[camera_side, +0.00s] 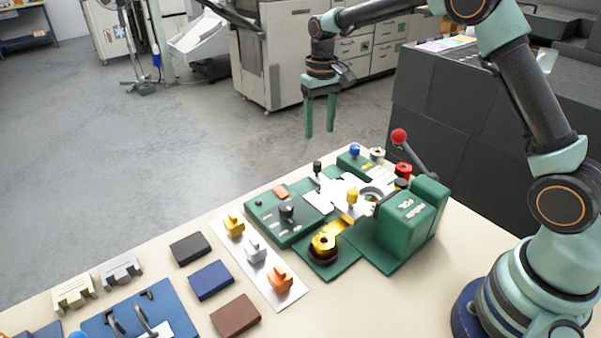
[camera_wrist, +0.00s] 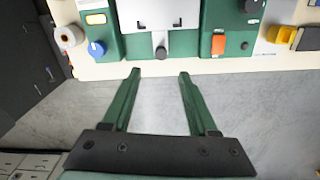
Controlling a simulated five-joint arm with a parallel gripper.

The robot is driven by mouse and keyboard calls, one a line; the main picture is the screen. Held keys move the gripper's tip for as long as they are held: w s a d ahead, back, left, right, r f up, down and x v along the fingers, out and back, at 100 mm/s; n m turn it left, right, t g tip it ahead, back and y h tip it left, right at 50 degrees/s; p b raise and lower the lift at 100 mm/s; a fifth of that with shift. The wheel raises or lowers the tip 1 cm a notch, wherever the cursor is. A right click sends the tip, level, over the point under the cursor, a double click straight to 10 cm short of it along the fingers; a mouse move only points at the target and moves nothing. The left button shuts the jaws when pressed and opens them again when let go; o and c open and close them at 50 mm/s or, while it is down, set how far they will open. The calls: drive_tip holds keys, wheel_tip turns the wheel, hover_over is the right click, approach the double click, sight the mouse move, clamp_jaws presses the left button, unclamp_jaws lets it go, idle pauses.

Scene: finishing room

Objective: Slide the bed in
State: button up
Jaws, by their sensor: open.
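The bed looks to be the white plate (camera_side: 327,193) on the green press (camera_side: 408,218). It sticks out from under the press head toward the table's far edge, with a dark upright knob (camera_side: 318,168) at its outer end. In the wrist view the white plate (camera_wrist: 158,12) is at the top middle, its knob (camera_wrist: 160,52) below it. My gripper (camera_side: 320,133) is open and empty, pointing down beyond the far table edge, apart from the knob. In the wrist view the fingers (camera_wrist: 159,73) stand on either side of the knob's line, short of it. The bed's inner end is hidden.
A red-ball lever (camera_side: 399,136) rises behind the press. A blue knob (camera_wrist: 97,48) and an orange switch (camera_wrist: 218,43) flank the bed. A white strip (camera_side: 259,262) with coloured pieces, several blocks and a blue board (camera_side: 98,322) lie left. Floor beyond the edge is clear.

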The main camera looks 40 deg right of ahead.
sight(318, 163)
wheel_tip(318, 163, down, 10)
drive_tip(key=shift+a, duration=0.1)
idle(0.4)
clamp_jaws()
idle(1.2)
